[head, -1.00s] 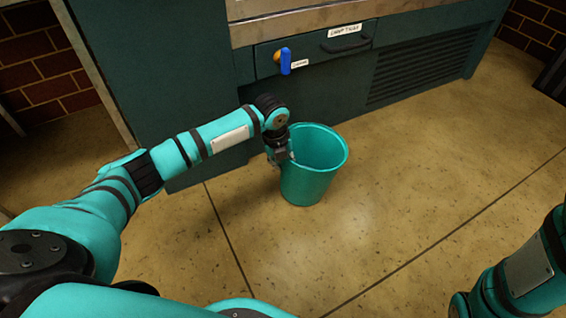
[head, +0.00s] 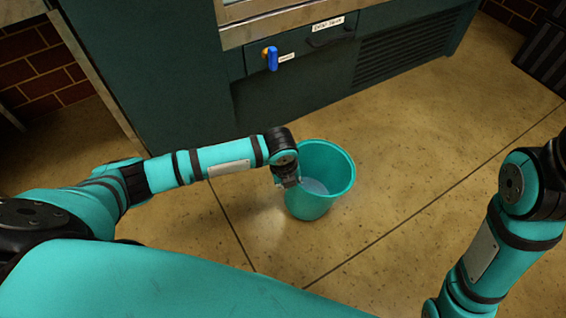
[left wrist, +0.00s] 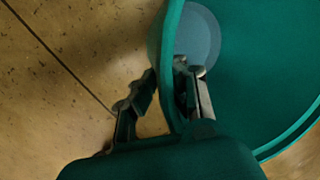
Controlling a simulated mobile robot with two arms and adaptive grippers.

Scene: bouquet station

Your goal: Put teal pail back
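The teal pail (head: 337,185) is in the middle of the head view, in front of the dark green cabinet, its open mouth facing up. A pale bluish patch shows inside near its bottom. My left gripper (head: 288,184) is at the pail's left rim. In the left wrist view, the fingers of my left gripper (left wrist: 168,85) straddle the wall of the pail (left wrist: 250,75), one inside and one outside, closed on it. I cannot tell whether the pail's base touches the floor. My right arm shows at the right of the head view; its gripper is out of view.
The dark green cabinet (head: 190,70) stands behind the pail, with a labelled drawer (head: 300,45), a blue-handled tap (head: 272,58) and a vent grille (head: 405,47). A brick wall (head: 45,70) is at the left. Speckled floor (head: 440,130) is clear right of the pail.

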